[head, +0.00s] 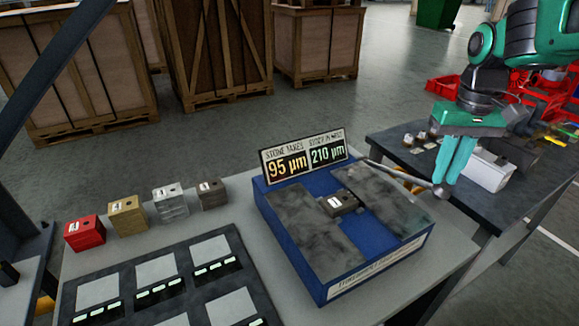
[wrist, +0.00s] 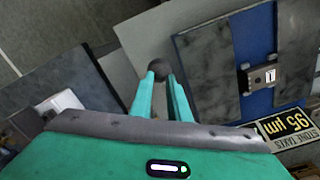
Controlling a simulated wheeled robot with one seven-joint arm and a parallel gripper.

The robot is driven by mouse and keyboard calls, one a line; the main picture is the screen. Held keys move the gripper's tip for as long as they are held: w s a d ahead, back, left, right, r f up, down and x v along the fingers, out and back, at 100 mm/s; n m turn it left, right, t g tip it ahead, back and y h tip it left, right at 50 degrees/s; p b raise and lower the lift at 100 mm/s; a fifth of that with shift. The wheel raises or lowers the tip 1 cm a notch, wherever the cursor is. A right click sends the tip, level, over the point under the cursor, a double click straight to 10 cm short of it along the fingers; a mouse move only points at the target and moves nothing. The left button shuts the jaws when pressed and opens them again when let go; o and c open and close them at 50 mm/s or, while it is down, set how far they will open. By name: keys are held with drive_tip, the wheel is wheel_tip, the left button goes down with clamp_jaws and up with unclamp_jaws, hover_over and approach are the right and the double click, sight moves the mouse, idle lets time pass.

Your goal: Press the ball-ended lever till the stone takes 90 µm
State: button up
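The ball-ended lever (head: 402,176) reaches out to the right from the blue honing unit (head: 378,270). Its dark ball (head: 439,192) also shows in the wrist view (wrist: 157,70). My gripper (head: 449,178) points down at the ball, with its teal fingertips at or very close to it. In the wrist view the fingers (wrist: 161,77) stand a small gap apart, and the ball shows at the tips, partly behind the left one. Whether they touch it I cannot tell. The sign (head: 303,157) reads "STONE TAKES 95 µm" and, beside it, 210 µm. A small grey block (head: 340,203) sits mid-unit.
Red, tan, silver and dark blocks (head: 128,218) stand in a row on the grey bench at left. A dark board (head: 150,295) with pale squares lies in front. Wooden crates stand behind.

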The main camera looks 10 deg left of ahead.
wheel_tip(320, 180, up, 11)
drive_tip(key=w+a, duration=0.1)
drive_tip(key=w, duration=0.1)
drive_tip(key=shift+a+f, duration=0.15)
drive_tip(key=shift+f, duration=0.05)
idle(0.5)
drive_tip(key=s+d+f+m, duration=0.2)
drive_tip(key=s+d+f, duration=0.2)
drive_tip(key=s, duration=0.4)
drive_tip(key=s+d+f+m, duration=0.2)
drive_tip(key=s+d+f, duration=0.3)
drive_tip(key=s+f, duration=0.2)
drive_tip(key=s+d+f+m, duration=0.3)
drive_tip(key=s+d+f, duration=0.2)
drive_tip(key=s, duration=0.5)
drive_tip(key=shift+s+f, duration=0.4)
drive_tip(key=shift+f, duration=0.05)
drive_tip(key=shift+w, duration=0.15)
drive_tip(key=shift+w+f, duration=0.2)
drive_tip(key=shift+w, duration=0.3)
